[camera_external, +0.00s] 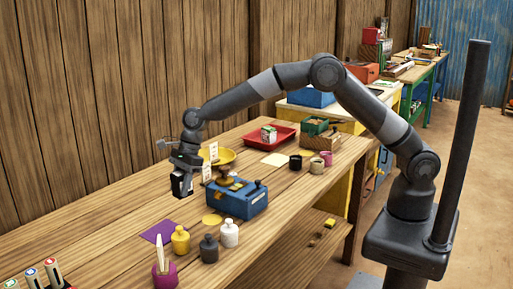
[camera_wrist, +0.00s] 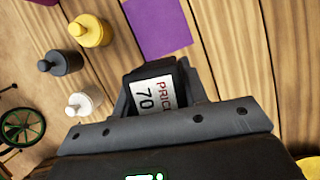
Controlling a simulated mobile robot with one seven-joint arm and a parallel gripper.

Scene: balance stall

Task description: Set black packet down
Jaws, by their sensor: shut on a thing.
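The black packet (camera_external: 181,185) hangs in my gripper (camera_external: 183,176) above the wooden table, left of the blue balance. In the wrist view the packet (camera_wrist: 152,88) sits between the two fingers, with a white label reading "PRICE 70" facing the camera. My gripper (camera_wrist: 158,92) is shut on it. The packet looks clear of the tabletop, but its underside is hidden. A purple square (camera_external: 157,232) lies flat and bare on the table, in front of and below the packet in the external view. The purple square (camera_wrist: 160,25) is beyond the packet in the wrist view.
Yellow (camera_external: 181,241), dark grey (camera_external: 209,250) and white (camera_external: 229,235) bottles stand right of the purple square. A magenta pot (camera_external: 165,275) is nearer the camera. The blue balance (camera_external: 238,201) and a yellow disc (camera_external: 211,219) are to the right.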

